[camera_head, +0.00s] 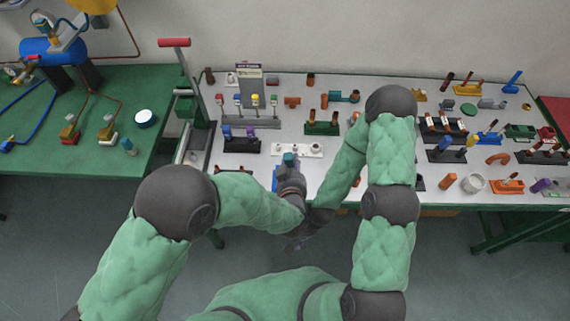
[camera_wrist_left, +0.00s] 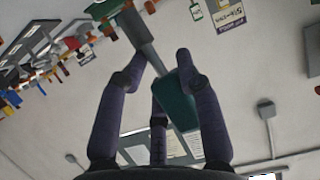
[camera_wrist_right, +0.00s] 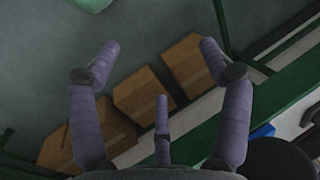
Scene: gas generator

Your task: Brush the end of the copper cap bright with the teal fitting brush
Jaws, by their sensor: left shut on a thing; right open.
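The teal fitting brush (camera_wrist_left: 178,104) is held between the purple fingers of my left gripper (camera_wrist_left: 158,75). Its teal handle and a grey shaft with a grey block-like end (camera_wrist_left: 137,27) show in the left wrist view. In the head view my left gripper (camera_head: 290,178) is at the bench's front edge, with the brush's teal part (camera_head: 290,159) pointing up. My right gripper (camera_wrist_right: 160,62) is open and empty, facing the floor and boxes under the bench. In the head view it is low in front of the bench (camera_head: 297,243). I cannot tell which copper-coloured piece is the cap.
The grey bench (camera_head: 235,181) carries several small racks and fittings, including a white holder (camera_head: 297,149), a green block (camera_head: 322,128) and an orange elbow (camera_head: 498,158). A red-handled lever tool (camera_head: 175,43) stands left. Cardboard boxes (camera_wrist_right: 143,93) are under the bench.

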